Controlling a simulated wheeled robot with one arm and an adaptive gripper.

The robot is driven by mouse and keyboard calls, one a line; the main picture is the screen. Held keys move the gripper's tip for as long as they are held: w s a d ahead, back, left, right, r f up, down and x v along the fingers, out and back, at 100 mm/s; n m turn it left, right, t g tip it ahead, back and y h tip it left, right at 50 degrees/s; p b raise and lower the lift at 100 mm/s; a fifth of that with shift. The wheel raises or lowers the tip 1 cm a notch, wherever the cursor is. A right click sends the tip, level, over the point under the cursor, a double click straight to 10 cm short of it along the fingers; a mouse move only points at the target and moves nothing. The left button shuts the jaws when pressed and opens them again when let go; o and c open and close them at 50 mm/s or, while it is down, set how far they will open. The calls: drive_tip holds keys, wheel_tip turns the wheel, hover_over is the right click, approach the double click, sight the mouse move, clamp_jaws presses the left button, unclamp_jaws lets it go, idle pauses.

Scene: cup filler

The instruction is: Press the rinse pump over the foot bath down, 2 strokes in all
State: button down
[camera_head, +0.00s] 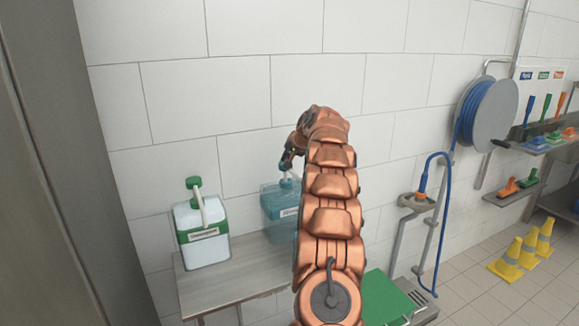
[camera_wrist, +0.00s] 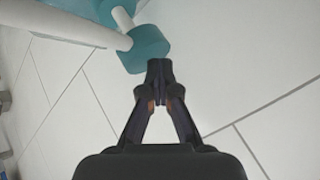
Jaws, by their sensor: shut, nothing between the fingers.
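My gripper (camera_head: 287,165) is at the top of this bottle. In the wrist view my gripper (camera_wrist: 160,68) is shut and empty, its fingertips at the edge of the pump head; I cannot tell whether they touch. A white container (camera_head: 203,235) with a green pump (camera_head: 194,183) stands to the left. I cannot read either label or identify the foot bath.
The metal shelf (camera_head: 225,285) runs along the tiled wall. A green surface (camera_head: 384,298) lies low to the right of my arm. Farther right are a blue hose reel (camera_head: 487,110), a hose holder (camera_head: 418,200) and yellow cones (camera_head: 524,252).

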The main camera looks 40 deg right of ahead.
drive_tip(key=shift+r+p, duration=1.85)
drive_tip(key=shift+r, duration=1)
